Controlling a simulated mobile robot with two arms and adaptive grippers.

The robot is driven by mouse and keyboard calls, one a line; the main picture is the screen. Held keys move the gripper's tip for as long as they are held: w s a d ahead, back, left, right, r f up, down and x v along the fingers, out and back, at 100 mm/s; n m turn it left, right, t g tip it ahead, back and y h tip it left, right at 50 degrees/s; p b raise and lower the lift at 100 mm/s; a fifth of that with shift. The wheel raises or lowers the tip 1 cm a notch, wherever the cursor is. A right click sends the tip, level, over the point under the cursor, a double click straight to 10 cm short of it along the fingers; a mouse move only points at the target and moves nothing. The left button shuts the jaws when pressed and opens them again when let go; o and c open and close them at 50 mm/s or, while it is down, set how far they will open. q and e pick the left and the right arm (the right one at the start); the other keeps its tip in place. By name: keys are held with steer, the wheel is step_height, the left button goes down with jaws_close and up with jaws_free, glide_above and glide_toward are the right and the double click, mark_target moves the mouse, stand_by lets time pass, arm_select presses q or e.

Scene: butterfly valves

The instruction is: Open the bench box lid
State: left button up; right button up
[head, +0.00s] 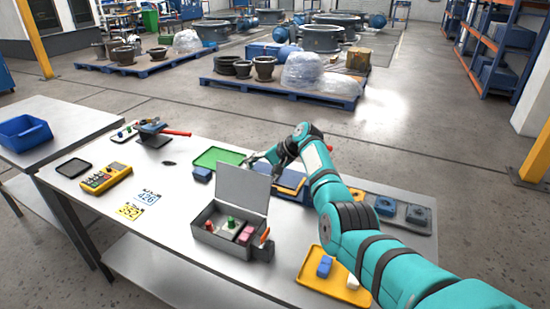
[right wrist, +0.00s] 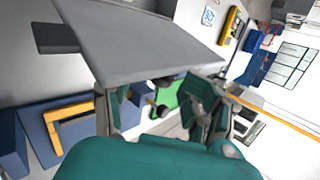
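The grey bench box (head: 222,238) stands on the bench with its lid (head: 243,189) raised, standing up at the back edge. Inside are a green piece, a red piece and pink blocks. My right gripper (head: 268,159) is just behind the lid's top right edge. In the right wrist view the lid (right wrist: 140,42) is a large grey panel across the upper part, partly covering the fingers. The fingers of my right gripper (right wrist: 158,108) are apart, with nothing seen held between them. Whether they touch the lid I cannot tell. My left gripper is not in view.
A blue box with a yellow part (head: 291,182) lies under my right arm. A green tray (head: 218,157) is behind the lid. A yellow tray (head: 318,284) with small blocks is at front right. A yellow meter (head: 106,179) is at left.

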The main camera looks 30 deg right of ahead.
steer(key=v, duration=1)
steer(key=shift+r, duration=0.25)
steer(key=shift+d, duration=0.15)
